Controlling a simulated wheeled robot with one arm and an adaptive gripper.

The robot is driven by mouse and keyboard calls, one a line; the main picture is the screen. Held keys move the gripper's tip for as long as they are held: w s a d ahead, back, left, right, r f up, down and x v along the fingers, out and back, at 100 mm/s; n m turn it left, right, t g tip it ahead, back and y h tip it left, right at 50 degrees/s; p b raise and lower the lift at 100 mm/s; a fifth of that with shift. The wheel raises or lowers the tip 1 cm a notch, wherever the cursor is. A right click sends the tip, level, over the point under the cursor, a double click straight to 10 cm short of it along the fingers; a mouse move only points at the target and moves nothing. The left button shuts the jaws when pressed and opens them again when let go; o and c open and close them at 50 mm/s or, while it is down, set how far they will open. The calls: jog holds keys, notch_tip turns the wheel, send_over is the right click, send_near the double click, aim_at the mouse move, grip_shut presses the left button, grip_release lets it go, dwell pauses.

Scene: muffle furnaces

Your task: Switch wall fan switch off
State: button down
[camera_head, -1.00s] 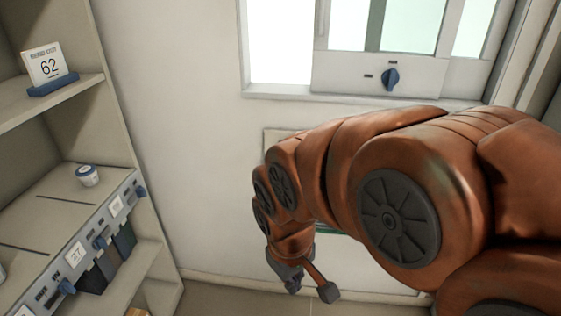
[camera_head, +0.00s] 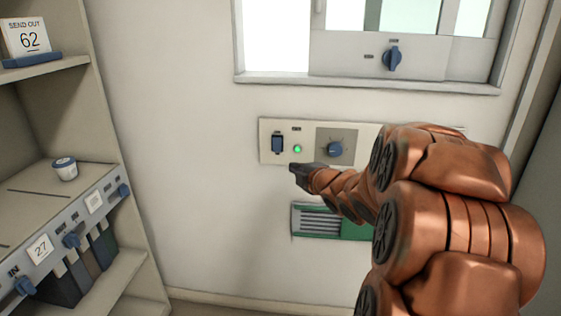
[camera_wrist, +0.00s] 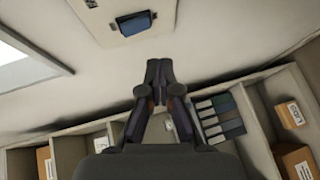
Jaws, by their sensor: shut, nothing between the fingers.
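The wall panel (camera_head: 308,133) carries a dark blue rocker switch (camera_head: 277,143) at its left, a lit green light (camera_head: 297,149) beside it and a blue round knob (camera_head: 335,149) further right. My gripper (camera_head: 297,169) is just below the light and the rocker, in front of the wall. In the wrist view, my gripper (camera_wrist: 158,66) has its fingertips together with nothing between them. The blue rocker (camera_wrist: 134,23) shows there on the panel (camera_wrist: 105,33), beyond the fingertips and apart from them in the picture. My arm hides the panel's right part.
A green-framed vent (camera_head: 318,221) sits below the panel, partly behind my arm. A window unit with a blue knob (camera_head: 392,58) is above. A shelf unit (camera_head: 110,150) with a small jar (camera_head: 65,168) stands at the left. The wall between shelf and panel is clear.

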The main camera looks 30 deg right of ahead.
jog(key=n+t+y+b, duration=0.1)
jog(key=s+n+t+y+b, duration=0.1)
jog(key=n, duration=0.1)
jog(key=n+t+y+b, duration=0.1)
jog(key=n+t, duration=0.1)
jog(key=shift+s+d+y, duration=0.25)
jog(key=shift+s+y, duration=0.05)
jog(key=shift+y, duration=0.1)
jog(key=shift+w, duration=0.1)
send_near(273, 141)
jog(key=w+a, duration=0.3)
jog(key=shift+w+d+r, duration=0.15)
jog(key=shift+w+d, duration=0.5)
jog(key=shift+w, duration=0.15)
jog(key=shift+w+d+r, duration=0.15)
jog(key=shift+w+d, duration=0.45)
jog(key=shift+w, duration=0.1)
